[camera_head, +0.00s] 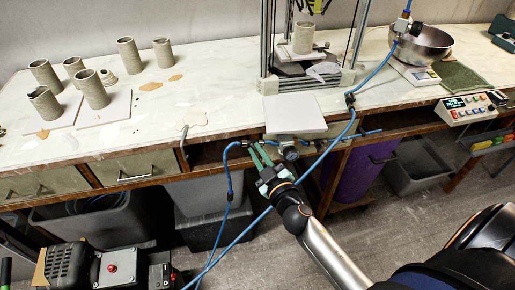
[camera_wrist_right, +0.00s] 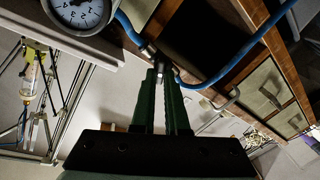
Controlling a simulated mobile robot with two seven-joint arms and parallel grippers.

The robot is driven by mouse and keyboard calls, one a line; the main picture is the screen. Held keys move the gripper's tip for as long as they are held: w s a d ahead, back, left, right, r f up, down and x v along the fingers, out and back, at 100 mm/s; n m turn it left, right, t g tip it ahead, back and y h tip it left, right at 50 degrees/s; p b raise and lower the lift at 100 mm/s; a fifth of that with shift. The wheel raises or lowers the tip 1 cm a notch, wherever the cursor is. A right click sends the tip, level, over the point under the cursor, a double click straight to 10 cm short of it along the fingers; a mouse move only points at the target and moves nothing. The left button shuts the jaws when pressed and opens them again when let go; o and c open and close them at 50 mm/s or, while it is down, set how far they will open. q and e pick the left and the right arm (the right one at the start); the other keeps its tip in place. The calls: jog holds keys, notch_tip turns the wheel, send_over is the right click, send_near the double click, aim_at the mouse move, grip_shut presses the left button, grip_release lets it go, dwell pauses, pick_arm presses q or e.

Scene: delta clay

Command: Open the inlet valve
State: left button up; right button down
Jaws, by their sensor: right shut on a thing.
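The inlet valve is a small metal fitting (camera_wrist_right: 148,50) with a blue hose, at the front edge of the bench. In the head view the fitting (camera_head: 246,144) is small and its handle is hidden by my fingers. My right gripper (camera_head: 260,154) reaches up to it from below with green fingers. In the right wrist view the green fingers (camera_wrist_right: 165,76) are close together, shut on the small valve handle at their tips. I cannot tell the handle's angle. A round pressure gauge (camera_head: 290,154) sits just right of the fingers. My left gripper is not in view.
Blue hoses (camera_head: 229,180) loop around the gripper and down to a black machine (camera_head: 118,268). A white plate (camera_head: 294,114) overhangs above. Drawers (camera_head: 132,168) lie left; a purple bin (camera_head: 360,170) and grey bin (camera_head: 416,166) stand right. Clay cups (camera_head: 92,88) stand on the bench (camera_head: 205,65).

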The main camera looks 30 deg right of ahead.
jog(key=n+p, duration=0.2)
jog(key=n, duration=0.1)
jog(key=n+g+y+p, duration=0.1)
jog(key=n+p, duration=0.1)
jog(key=n, duration=0.1)
jog(key=n+p, duration=0.3)
jog(key=shift+d+r+g+y, duration=0.1)
jog(key=shift+r+g+y, duration=0.2)
jog(key=shift+y, duration=0.1)
jog(key=shift+f+n+p, duration=0.15)
jog(key=shift+n+p, duration=0.3)
jog(key=shift+n, duration=0.25)
jog(key=c, duration=0.9)
grip_release()
jog(key=shift+f, duration=0.1)
jog(key=shift+s, duration=0.1)
jog(key=s+r, duration=0.1)
jog(key=s, duration=0.3)
jog(key=s+b, duration=0.1)
jog(key=s, duration=0.3)
jog(key=s+r, duration=0.1)
jog(key=s, duration=0.3)
jog(key=shift+d+r+b, duration=0.3)
jog(key=shift+b, duration=0.05)
